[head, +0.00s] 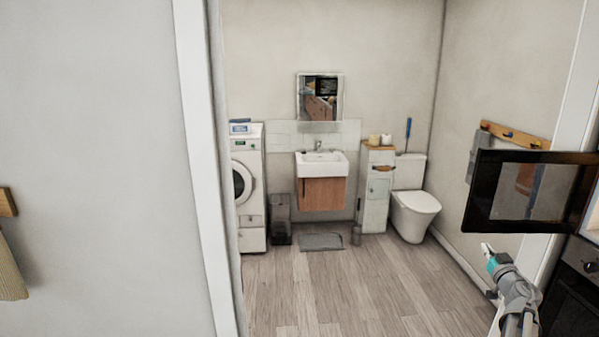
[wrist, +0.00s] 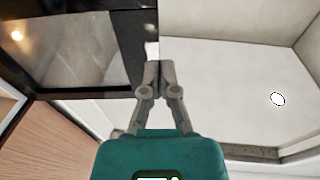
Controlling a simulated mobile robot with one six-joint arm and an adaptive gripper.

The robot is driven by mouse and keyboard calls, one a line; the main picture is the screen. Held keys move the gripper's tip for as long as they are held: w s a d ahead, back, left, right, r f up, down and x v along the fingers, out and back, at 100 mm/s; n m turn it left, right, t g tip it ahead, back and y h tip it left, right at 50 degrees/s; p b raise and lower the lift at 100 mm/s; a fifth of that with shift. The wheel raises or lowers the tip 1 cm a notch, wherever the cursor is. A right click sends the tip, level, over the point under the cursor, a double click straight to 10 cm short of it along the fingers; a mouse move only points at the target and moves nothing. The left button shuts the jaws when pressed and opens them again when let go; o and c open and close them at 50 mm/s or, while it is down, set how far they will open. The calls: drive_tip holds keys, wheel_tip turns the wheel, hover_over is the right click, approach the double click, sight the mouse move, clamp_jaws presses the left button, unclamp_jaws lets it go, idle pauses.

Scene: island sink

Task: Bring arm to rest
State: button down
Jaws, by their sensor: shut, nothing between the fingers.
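My gripper (head: 487,248) is at the lower right of the head view, on my raised grey arm. It is shut and empty. In the wrist view my gripper (wrist: 153,66) points upward in the picture, with its fingertips together and nothing between them. Behind the fingertips are a dark glass panel edge and a pale surface. An open dark glass door (head: 530,192) is just above my gripper in the head view; it also shows at the upper left of the wrist view (wrist: 75,50). I cannot tell whether they touch.
A doorway opens onto a bathroom with a washing machine (head: 247,190), sink (head: 322,160), cabinet (head: 376,190) and toilet (head: 413,205). A dark oven (head: 572,300) stands right of my arm. A grey mat (head: 321,242) lies on the floor (head: 365,290), which is otherwise clear in the middle.

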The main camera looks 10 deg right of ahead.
drive_tip(key=w+a+f+m+g+h, duration=0.15)
drive_tip(key=a+f+g, duration=0.25)
drive_tip(key=a, duration=0.4)
drive_tip(key=a+f+m+g+h, duration=0.1)
drive_tip(key=a+f+m+g, duration=0.15)
drive_tip(key=a+f, duration=0.35)
drive_tip(key=w+a+f+m+g+h, duration=0.1)
drive_tip(key=a+f+g, duration=0.25)
drive_tip(key=a, duration=0.55)
drive_tip(key=s+a+f+n+g+y, duration=0.2)
drive_tip(key=s+a+g, duration=0.1)
drive_tip(key=a, duration=0.5)
drive_tip(key=s+a+f+n+g+y, duration=0.2)
drive_tip(key=s+a, duration=0.3)
drive_tip(key=a, duration=0.4)
drive_tip(key=s+a+f+n+g+y, duration=0.2)
drive_tip(key=s+a, duration=0.3)
drive_tip(key=a, duration=0.3)
drive_tip(key=shift+a+f+n+g+y, duration=0.35)
drive_tip(key=shift+n+g+y, duration=0.15)
drive_tip(key=shift+g+y, duration=0.3)
drive_tip(key=shift+f, duration=0.1)
wheel_tip(320, 180, down, 23)
drive_tip(key=b, duration=2.2)
drive_tip(key=shift+r+b, duration=0.2)
drive_tip(key=shift+b, duration=0.15)
